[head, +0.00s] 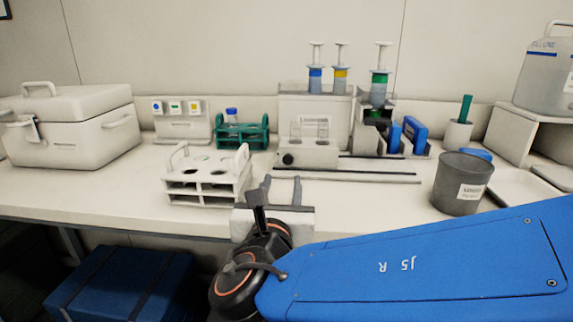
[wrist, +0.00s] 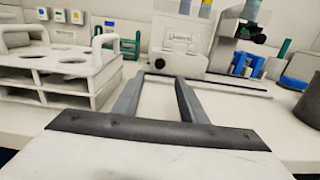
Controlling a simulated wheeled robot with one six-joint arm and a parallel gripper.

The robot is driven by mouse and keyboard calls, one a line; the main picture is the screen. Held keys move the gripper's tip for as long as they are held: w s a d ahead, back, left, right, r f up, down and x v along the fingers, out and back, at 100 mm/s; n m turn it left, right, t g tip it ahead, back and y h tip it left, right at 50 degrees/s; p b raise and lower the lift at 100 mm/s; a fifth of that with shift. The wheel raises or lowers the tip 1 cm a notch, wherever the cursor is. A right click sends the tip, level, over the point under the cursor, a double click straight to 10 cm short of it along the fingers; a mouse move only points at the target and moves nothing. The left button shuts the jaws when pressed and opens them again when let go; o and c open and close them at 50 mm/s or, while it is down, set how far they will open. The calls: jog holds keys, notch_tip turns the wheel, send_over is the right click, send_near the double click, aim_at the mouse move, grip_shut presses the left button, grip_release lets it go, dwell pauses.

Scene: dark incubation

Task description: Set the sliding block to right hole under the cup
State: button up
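A white block with a dark round knob (head: 308,152), which looks like the sliding block, stands at the left of dark rails below the syringe stand; it also shows in the wrist view (wrist: 180,45). Any hole under it is hidden. A dark grey cup (head: 462,184) with a white label stands upright at the right of the bench, and its edge shows in the wrist view (wrist: 302,96). I cannot tell whether this is the task's cup. My gripper (head: 282,184) is open and empty at the bench's front edge, its fingers (wrist: 160,82) pointing toward the block, apart from it.
A white rack with handles (head: 207,178) stands close left of my gripper. Behind are a green tube rack (head: 241,135) and a syringe stand (head: 290,110) with several coloured syringes. A white cooler box (head: 85,128) is far left. Bare bench lies between gripper and rails.

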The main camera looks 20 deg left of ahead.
aim_at(287, 160)
jog(key=x, duration=1)
jog(key=shift+w+d, duration=0.1)
jog(key=shift+w, duration=0.05)
grip_shut()
